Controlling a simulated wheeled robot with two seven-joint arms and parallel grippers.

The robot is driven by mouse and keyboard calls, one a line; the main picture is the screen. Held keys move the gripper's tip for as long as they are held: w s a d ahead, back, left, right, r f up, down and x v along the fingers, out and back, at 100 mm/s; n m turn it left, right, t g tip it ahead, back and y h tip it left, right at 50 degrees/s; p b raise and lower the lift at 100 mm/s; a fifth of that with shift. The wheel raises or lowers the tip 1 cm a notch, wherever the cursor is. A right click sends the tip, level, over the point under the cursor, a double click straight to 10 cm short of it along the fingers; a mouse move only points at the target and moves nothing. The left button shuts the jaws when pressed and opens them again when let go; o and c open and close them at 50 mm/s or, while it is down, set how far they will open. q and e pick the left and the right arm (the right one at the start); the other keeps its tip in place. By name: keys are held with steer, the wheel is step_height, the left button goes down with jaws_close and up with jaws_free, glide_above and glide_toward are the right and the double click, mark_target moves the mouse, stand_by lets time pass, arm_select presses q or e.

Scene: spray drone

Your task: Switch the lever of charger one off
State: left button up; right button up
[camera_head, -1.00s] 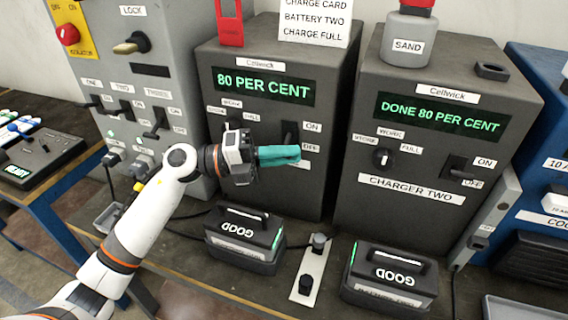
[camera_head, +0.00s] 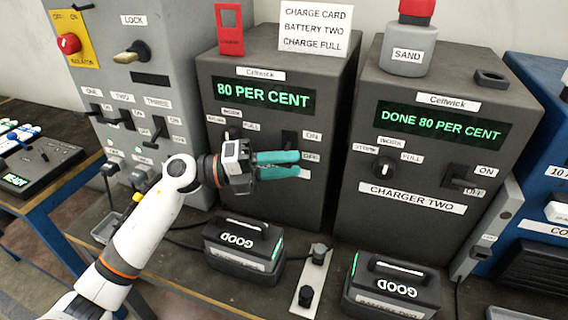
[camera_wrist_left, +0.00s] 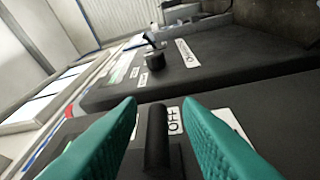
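Charger one (camera_head: 262,72) is the dark box left of charger two, with a green display reading 80 PER CENT. Its lever (camera_head: 289,138) is on the front beside the ON and OFF labels, partly hidden by my fingers. My left gripper (camera_head: 297,163) is at the front of charger one, its teal fingers apart. In the left wrist view the dark lever handle (camera_wrist_left: 157,138) stands between the open fingers, with a gap on each side, and the OFF label (camera_wrist_left: 175,120) is just right of it. My right gripper is not in view.
Charger two (camera_head: 440,150) stands to the right with its own lever, showing DONE 80 PER CENT. Two batteries (camera_head: 243,245) (camera_head: 392,287) lie on the bench in front. A grey switch cabinet (camera_head: 150,75) is left. A red card (camera_head: 230,28) stands on charger one.

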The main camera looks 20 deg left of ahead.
arm_select(q)
steer(key=b+v, duration=0.3)
steer(key=v, duration=0.9)
